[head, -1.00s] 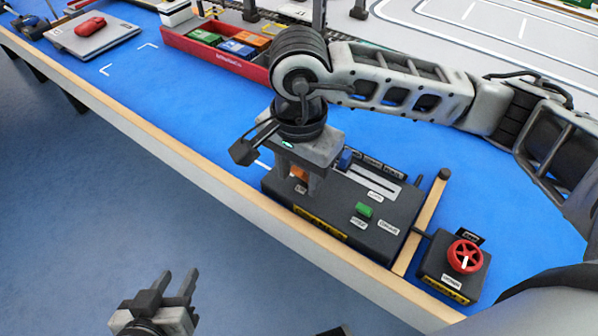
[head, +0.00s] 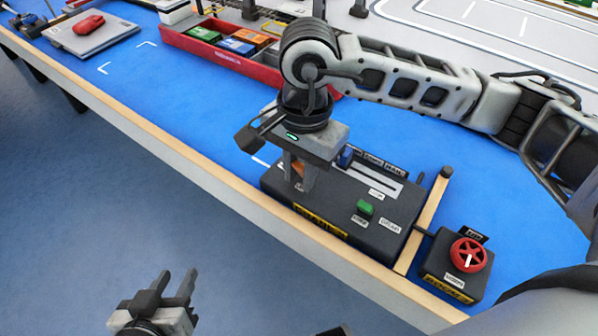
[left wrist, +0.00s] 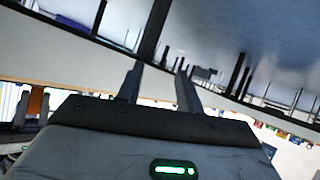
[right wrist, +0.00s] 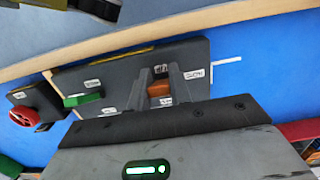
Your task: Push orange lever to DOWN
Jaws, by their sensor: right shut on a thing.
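The orange lever (head: 297,169) stands on the left part of a dark control box (head: 400,215), partly hidden by my right gripper. My right gripper (head: 301,182) reaches down over it from above, shut on the lever. In the right wrist view the orange lever (right wrist: 159,89) sits between the two fingers (right wrist: 160,80), with small white labels beside it that I cannot read surely. My left gripper (head: 177,282) is open and empty, low in the head view over the floor. Its two fingers also show apart in the left wrist view (left wrist: 158,78).
A red wheel knob (head: 468,255) is on a smaller box to the right. A red tray (head: 200,45) with coloured blocks stands behind.

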